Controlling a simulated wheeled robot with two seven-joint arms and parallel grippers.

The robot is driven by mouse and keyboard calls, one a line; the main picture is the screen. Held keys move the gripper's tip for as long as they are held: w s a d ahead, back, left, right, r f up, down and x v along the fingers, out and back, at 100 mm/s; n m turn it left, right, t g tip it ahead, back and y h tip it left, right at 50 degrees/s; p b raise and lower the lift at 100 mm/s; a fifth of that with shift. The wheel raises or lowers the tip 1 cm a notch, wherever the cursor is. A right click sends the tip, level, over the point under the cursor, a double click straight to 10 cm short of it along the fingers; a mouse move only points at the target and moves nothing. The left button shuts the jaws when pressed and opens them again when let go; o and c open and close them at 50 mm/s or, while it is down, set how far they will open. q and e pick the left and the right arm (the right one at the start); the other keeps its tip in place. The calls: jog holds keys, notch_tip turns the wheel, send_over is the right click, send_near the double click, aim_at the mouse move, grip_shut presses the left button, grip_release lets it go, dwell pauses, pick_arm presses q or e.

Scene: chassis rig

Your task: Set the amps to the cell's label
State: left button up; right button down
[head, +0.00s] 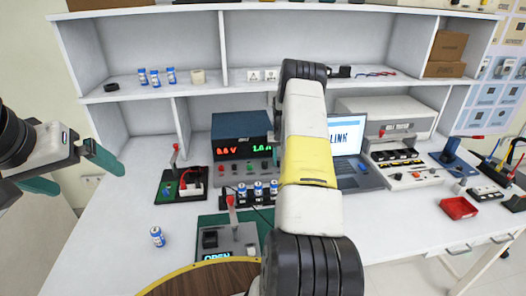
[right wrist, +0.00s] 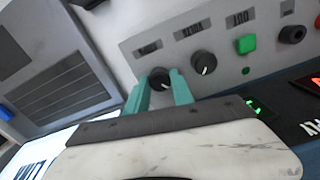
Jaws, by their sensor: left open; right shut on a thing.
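The power supply (head: 228,127) stands at the back of the bench; its red display reads about 0.0 V and its green one about 1.0 A. In the right wrist view, its panel appears upside down, with a green button (right wrist: 246,44), a middle knob (right wrist: 204,62) and an end knob (right wrist: 159,74). My right gripper (right wrist: 161,83) is shut on the end knob, whose label is too blurred to read. My arm hides this gripper in the head view. My left gripper (head: 96,163) is open and empty at the left.
Several cells stand in a holder (head: 242,203) before the supply. A device (head: 229,243) showing OPEN is at the front, and a red-levered board (head: 180,188) is left of the supply. A laptop (head: 347,135) stands at the right. The bench's left is mostly clear.

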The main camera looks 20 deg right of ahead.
jog(key=shift+m, duration=0.5)
jog(key=c, duration=1.1)
grip_release()
notch_tip(320, 180, up, 8)
jog(key=shift+f, duration=0.1)
